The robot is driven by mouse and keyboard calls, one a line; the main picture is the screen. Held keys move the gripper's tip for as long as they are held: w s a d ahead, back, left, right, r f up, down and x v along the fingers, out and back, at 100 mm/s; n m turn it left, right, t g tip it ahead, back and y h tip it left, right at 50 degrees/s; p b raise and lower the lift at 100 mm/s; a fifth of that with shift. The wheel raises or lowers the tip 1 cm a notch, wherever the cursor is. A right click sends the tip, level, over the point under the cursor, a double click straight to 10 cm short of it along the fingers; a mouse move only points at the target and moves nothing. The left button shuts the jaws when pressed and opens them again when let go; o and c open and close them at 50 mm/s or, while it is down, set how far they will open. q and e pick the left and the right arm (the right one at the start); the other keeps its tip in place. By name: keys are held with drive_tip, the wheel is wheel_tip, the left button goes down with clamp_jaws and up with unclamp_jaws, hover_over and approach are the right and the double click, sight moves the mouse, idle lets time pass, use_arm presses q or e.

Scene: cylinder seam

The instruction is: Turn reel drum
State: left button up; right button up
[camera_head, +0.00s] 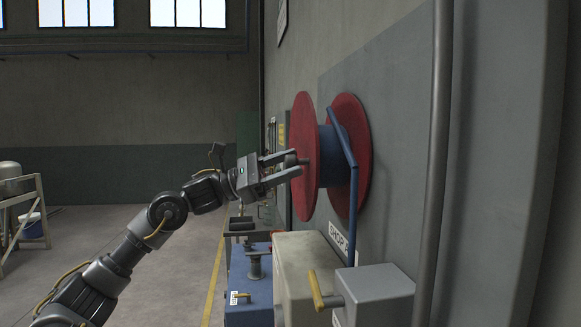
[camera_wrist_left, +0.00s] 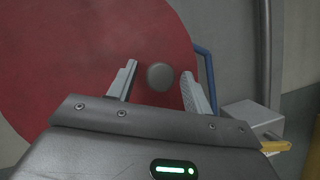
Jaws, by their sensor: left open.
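The reel drum has a red front flange (camera_head: 303,190), a blue core (camera_head: 336,155) and a red rear flange against the grey wall panel. A round grey knob (camera_wrist_left: 160,76) stands out from the flange's face. My left gripper (camera_head: 291,164) is open in front of the flange, with its fingers on either side of the knob. In the left wrist view the fingers (camera_wrist_left: 157,84) stand apart with gaps to the knob, and the red flange (camera_wrist_left: 95,50) fills the background. My right gripper is not in view.
A blue bent bar (camera_head: 352,200) runs beside the drum. Below stand a beige box (camera_head: 305,265), a grey box (camera_head: 378,290) with a yellow handle (camera_head: 316,290), and a blue machine (camera_head: 250,290). A vertical pipe (camera_head: 438,150) is at right. Open floor lies left.

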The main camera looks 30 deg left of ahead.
use_arm(q)
drive_tip(key=b+v, duration=0.4)
drive_tip(key=v, duration=0.6)
drive_tip(key=shift+w, duration=0.1)
